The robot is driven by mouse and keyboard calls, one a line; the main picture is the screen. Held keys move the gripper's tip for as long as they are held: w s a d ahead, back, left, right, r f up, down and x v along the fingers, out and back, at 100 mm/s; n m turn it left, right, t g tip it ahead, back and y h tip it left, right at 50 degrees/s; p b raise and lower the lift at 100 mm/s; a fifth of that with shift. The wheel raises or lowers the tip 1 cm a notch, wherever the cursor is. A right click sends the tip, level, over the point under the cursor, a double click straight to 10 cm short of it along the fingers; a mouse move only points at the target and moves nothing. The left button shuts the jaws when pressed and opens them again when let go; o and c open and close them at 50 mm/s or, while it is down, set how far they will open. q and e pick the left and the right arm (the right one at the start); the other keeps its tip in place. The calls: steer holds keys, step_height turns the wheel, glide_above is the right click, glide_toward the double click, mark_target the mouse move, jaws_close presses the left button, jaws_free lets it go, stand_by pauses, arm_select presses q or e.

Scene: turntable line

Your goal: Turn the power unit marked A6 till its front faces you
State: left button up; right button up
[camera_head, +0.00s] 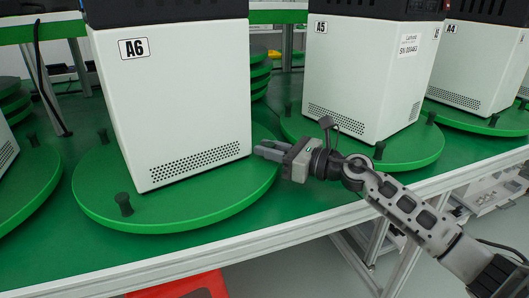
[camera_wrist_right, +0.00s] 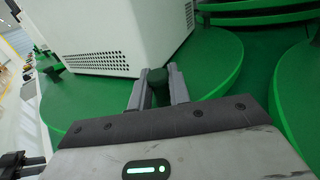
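The power unit marked A6 (camera_head: 185,100) is a white box with a black top, upright on a round green turntable (camera_head: 170,217). The face I see carries the A6 label at upper left and a strip of vent holes along its bottom; it is angled somewhat to me. It also shows in the right wrist view (camera_wrist_right: 115,25). My right gripper (camera_head: 262,152) is at the turntable's right edge, beside the unit. In the wrist view its fingers stand either side of a dark green knob (camera_wrist_right: 157,84) and appear closed on it. My left gripper is out of view.
Another knob (camera_head: 123,203) stands at the front left of the turntable. Unit A5 (camera_head: 345,70) stands on its own turntable to the right, with unit A4 (camera_head: 475,60) beyond. The white table edge (camera_head: 260,241) runs along the front. A red object (camera_head: 185,288) is below it.

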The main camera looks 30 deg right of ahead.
steer(key=o, duration=0.3)
steer(key=shift+d, duration=0.1)
